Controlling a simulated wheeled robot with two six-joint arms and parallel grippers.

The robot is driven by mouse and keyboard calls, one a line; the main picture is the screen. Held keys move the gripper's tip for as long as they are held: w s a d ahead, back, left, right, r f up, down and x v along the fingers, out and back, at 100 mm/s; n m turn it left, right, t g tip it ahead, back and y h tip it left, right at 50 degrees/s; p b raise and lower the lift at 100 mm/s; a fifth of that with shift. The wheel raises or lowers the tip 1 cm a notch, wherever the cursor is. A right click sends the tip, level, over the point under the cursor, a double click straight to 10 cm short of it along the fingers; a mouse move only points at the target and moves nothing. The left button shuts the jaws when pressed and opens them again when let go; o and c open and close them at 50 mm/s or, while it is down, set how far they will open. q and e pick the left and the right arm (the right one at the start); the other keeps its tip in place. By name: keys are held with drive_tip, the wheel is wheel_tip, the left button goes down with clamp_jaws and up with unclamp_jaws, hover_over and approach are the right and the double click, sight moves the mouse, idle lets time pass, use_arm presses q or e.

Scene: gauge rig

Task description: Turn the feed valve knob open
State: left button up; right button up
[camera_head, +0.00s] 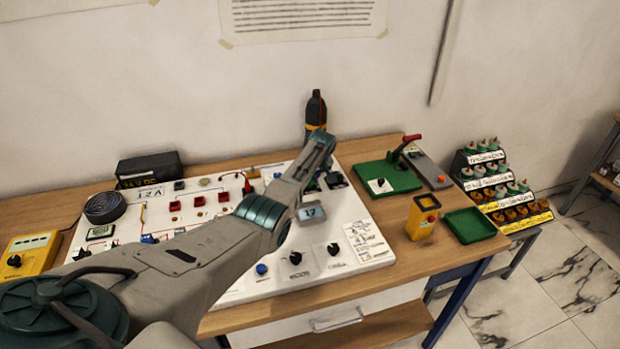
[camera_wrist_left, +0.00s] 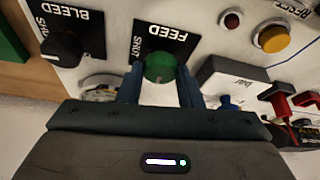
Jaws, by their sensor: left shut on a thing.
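The feed valve knob (camera_wrist_left: 159,68) is green and round, in front of a black plate (camera_wrist_left: 165,42) lettered FEED and SHUT, upside down in the left wrist view. My left gripper (camera_wrist_left: 159,82) has one finger on each side of the knob and is shut on it. The knob's pointer direction is not clear. In the head view my left arm (camera_head: 265,212) reaches over the white panel (camera_head: 345,215) and its wrist hides most of the gripper and knob. My right gripper is not in view.
A black bleed knob (camera_wrist_left: 68,46) sits beside the feed knob. A green stand (camera_head: 388,178), a yellow box (camera_head: 422,218) and a green tray (camera_head: 470,225) stand right of the panel.

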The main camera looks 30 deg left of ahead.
use_arm(q)
drive_tip(key=o, duration=1)
drive_tip(key=shift+c, duration=0.2)
drive_tip(key=shift+r, duration=0.1)
drive_tip(key=b+v, duration=0.2)
drive_tip(key=v, duration=0.8)
drive_tip(key=shift+d+r, duration=0.25)
drive_tip(key=shift+r, duration=0.05)
drive_tip(key=shift+s, duration=0.1)
